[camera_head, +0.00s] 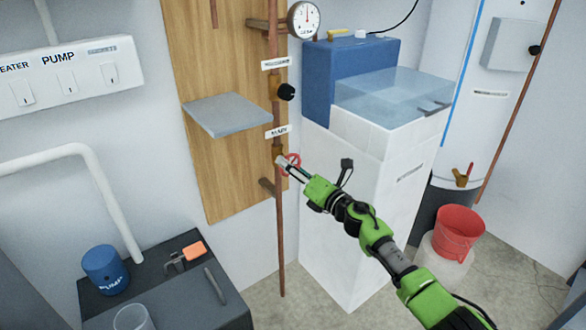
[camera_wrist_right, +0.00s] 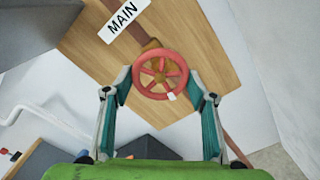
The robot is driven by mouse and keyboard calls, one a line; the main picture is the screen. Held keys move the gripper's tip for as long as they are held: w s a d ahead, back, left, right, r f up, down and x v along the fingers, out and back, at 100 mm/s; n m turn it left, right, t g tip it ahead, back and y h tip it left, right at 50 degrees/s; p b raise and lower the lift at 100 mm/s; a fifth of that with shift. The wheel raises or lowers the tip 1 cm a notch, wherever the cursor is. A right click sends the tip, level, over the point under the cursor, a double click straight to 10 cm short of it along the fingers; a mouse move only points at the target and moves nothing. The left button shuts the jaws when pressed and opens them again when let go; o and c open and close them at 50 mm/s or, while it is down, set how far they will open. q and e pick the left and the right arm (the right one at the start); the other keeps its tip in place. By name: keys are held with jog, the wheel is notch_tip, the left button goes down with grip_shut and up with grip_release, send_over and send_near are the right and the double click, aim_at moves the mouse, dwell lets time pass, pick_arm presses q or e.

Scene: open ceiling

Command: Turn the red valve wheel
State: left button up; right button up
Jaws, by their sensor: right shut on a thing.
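The red valve wheel (camera_head: 291,158) sits on the vertical copper pipe in front of the wooden board, just below the MAIN label (camera_head: 276,132). In the right wrist view the wheel (camera_wrist_right: 160,74) is a spoked red ring with a small white mark on its lower right rim. My right gripper (camera_head: 286,164) reaches in from the lower right and its fingertips are at the wheel. In the wrist view its two fingers (camera_wrist_right: 160,88) stand on either side of the rim, shut on the wheel. My left gripper is not in view.
A grey shelf (camera_head: 228,114) juts out left of the pipe. A black round knob (camera_head: 286,92) and a pressure gauge (camera_head: 304,19) are above the wheel. A white block with a clear tank (camera_head: 392,95) stands close on the right. A dark bench (camera_head: 200,308) is lower left.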

jog(key=o, duration=1.1)
jog(key=shift+s+d, duration=0.1)
jog(key=shift+d, duration=0.05)
jog(key=v, duration=1.1)
jog(key=shift+s+d, duration=0.15)
jog(key=shift+s, duration=0.15)
